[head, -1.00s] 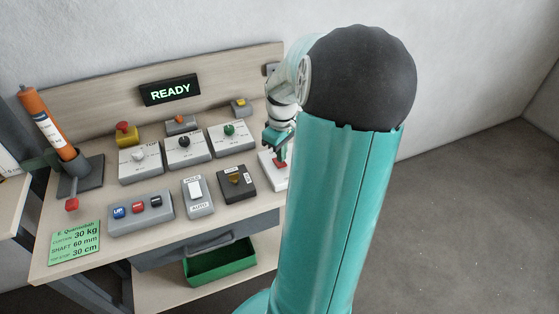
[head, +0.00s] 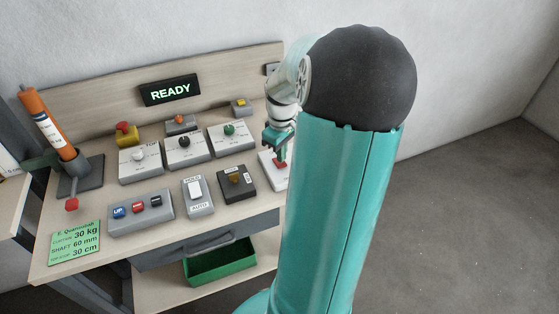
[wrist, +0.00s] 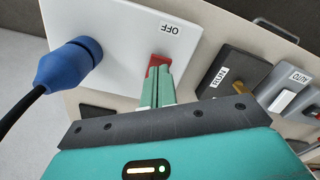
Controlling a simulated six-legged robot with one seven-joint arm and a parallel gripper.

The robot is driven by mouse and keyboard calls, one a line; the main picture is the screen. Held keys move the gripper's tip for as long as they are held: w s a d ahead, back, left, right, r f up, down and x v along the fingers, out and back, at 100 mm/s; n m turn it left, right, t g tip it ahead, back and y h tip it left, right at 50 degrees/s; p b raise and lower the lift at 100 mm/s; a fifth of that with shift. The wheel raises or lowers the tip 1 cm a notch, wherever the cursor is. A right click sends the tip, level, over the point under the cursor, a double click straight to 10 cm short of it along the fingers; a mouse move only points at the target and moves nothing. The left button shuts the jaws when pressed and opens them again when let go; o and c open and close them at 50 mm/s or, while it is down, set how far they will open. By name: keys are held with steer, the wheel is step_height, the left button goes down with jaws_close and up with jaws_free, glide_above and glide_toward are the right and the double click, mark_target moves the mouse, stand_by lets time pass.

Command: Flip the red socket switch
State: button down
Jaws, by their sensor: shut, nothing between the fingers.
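The red socket switch (wrist: 158,60) sits on a white socket plate (wrist: 120,30) in the wrist view, near the printed word OFF. A blue plug (wrist: 68,66) with a black cable is in the same plate. My gripper (wrist: 156,76) is shut and empty, with its green fingertips at the red switch, covering part of it. I cannot tell whether they touch. In the head view my gripper (head: 281,160) is over the white socket plate (head: 268,170) at the right of the bench, and my own arm hides the rest of the plate.
A dark box with a brass-coloured knob (head: 235,180) stands left of the socket, and a grey HOLD/AUTO switch box (head: 198,195) beyond it. Several knob boxes stand behind. A READY display (head: 170,90) is on the back panel. A green bin (head: 220,262) is below.

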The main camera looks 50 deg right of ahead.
mark_target(279, 165)
steer(key=shift+f, duration=1)
stand_by(0.7)
steer(key=shift+r, duration=3.5)
steer(key=shift+w+a+r, duration=0.1)
steer(key=shift+w+a, duration=0.05)
steer(key=shift+a, duration=0.15)
steer(key=w+a+r+h, duration=0.2)
steer(key=w+a+r, duration=0.15)
steer(key=a, duration=0.75)
steer(key=s+a+r+t, duration=0.2)
steer(key=a, duration=0.6)
steer(key=s+a+r+t+y, duration=0.1)
steer(key=s+a+r, duration=0.1)
steer(key=a, duration=0.6)
steer(key=s+a+r+t+y, duration=0.1)
steer(key=s+a+t, duration=0.1)
steer(key=a, duration=0.6)
steer(key=shift+s+r+t, duration=0.3)
steer(key=shift+s+r, duration=0.05)
steer(key=shift+r, duration=0.05)
